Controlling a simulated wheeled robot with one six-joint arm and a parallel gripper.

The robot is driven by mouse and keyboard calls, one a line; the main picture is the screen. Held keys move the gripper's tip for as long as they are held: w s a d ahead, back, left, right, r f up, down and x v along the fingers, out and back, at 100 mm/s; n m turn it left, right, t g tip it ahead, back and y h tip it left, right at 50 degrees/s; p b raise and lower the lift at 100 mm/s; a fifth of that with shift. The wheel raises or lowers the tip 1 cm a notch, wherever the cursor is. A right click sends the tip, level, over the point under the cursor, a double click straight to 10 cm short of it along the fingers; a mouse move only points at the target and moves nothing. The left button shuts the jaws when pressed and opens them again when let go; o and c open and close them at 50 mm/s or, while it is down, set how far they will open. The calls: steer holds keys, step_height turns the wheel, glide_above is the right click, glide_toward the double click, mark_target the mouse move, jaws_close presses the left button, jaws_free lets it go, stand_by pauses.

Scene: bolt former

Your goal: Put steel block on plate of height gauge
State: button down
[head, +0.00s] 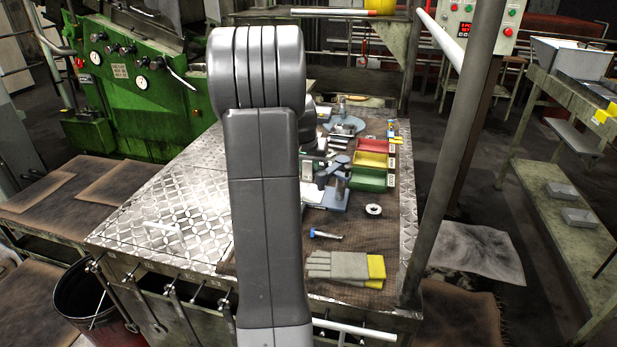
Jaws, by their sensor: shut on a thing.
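My arm rises through the middle of the head view and hides part of the bench. The small dark grey end of my gripper (322,174) shows just right of it, above the bench. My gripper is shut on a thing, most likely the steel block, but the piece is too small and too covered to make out. A blue-grey plate (333,201) lies on the bench just below, with small grey metal parts around it. It may be the height gauge's plate, but I cannot tell. I cannot tell whether the held piece touches the plate.
Red (368,160), yellow (374,161) and green (367,181) bins line the right side. A white ring (373,210), a blue-ended tool (325,235) and gloves (338,266) lie in front. The tread-plate top (185,215) is mostly clear. A grey post (452,150) stands at right.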

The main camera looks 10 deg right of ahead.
mark_target(309, 175)
steer(key=shift+f, duration=1.8)
steer(key=shift+f, duration=0.1)
steer(key=shift+f, duration=0.15)
steer(key=c, duration=1.1)
jaws_free()
steer(key=shift+r+p, duration=0.35)
steer(key=b+v, duration=0.1)
steer(key=v, duration=1.1)
steer(key=shift+s+f, duration=0.1)
